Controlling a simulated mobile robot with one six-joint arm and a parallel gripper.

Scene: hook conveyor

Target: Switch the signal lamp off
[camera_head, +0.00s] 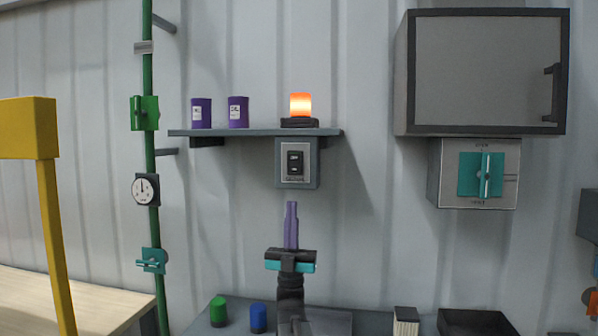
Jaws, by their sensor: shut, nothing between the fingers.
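The signal lamp (301,105) glows orange on its black base at the right part of a wall shelf. A grey switch box with a black rocker switch (295,163) is fixed just below the shelf, under the lamp. My gripper (291,204) points upward below the switch box, with its purple fingers together and empty. In the picture the fingertips are a little below the box's lower edge. I cannot tell the depth gap between them and the switch.
Two purple cans (238,112) stand on the shelf (256,132). A cabinet (487,72) with a teal rotary handle (481,175) below hangs at right. A green pipe (150,210) with valves and a gauge runs at left. Green (218,311) and blue (258,317) cylinders stand below.

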